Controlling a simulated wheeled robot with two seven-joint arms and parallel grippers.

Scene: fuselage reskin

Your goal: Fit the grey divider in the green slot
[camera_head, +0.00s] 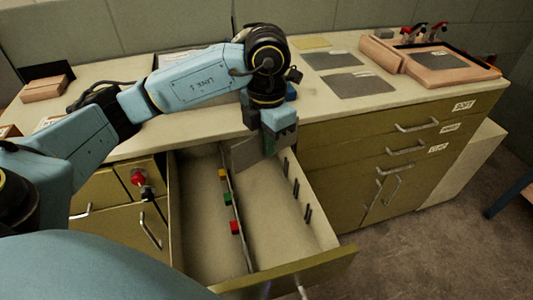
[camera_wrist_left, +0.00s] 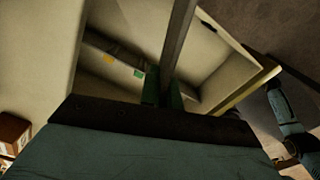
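My left gripper (camera_head: 268,146) is over the back right of the open drawer (camera_head: 290,267), shut on a thin grey divider (camera_head: 246,153). The divider is a flat plate; in the left wrist view (camera_wrist_left: 179,42) it shows edge-on between the green fingertips (camera_wrist_left: 162,97). A lengthwise rail in the drawer carries a yellow marker (camera_head: 222,174), a green marker (camera_head: 227,199) and a red marker (camera_head: 235,227), from back to front. The divider is above and near the back of the drawer; I cannot tell whether it touches the rail.
Dark upright posts (camera_head: 296,188) line the drawer's right wall. The counter above holds grey sheets (camera_head: 359,84) and a wooden tray (camera_head: 436,68) with red-handled tools. A red knob (camera_head: 138,177) sticks out left of the drawer.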

